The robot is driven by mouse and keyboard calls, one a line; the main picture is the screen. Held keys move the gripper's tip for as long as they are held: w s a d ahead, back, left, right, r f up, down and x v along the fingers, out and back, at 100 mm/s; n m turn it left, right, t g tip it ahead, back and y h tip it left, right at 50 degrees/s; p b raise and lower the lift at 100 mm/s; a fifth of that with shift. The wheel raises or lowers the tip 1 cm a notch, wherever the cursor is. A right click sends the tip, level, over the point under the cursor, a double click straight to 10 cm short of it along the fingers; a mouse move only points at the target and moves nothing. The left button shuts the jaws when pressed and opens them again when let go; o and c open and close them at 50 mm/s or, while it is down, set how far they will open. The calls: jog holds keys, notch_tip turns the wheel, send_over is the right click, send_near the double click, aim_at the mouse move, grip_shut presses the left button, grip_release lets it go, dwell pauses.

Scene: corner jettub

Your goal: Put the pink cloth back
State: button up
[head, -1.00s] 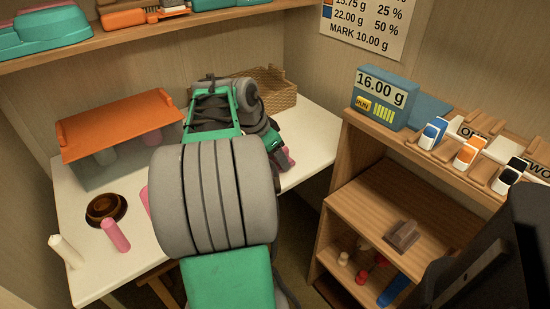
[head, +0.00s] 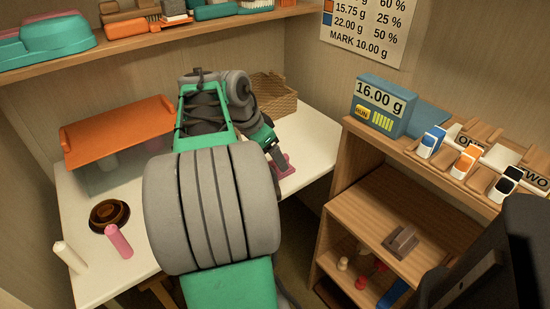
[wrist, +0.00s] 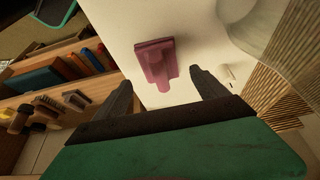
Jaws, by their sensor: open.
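The pink cloth (head: 286,168) lies on the right part of the white table, partly hidden by my gripper in the head view. In the wrist view the pink cloth (wrist: 157,58) is a flat pink piece with a narrower raised part towards me. My gripper (head: 279,160) points down at it from above. In the wrist view my gripper (wrist: 161,80) is open, with one finger on either side of the cloth's narrow end. The fingers show no grip on it. Whether they touch it I cannot tell.
A wicker basket (head: 272,92) stands behind my gripper. A wooden shelf unit (head: 375,205) with a scale (head: 380,105) is at the right.

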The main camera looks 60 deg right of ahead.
jog(key=p+v, duration=0.2)
jog(key=v, duration=0.5)
jog(key=shift+a+r, duration=0.15)
jog(key=shift+r, duration=0.05)
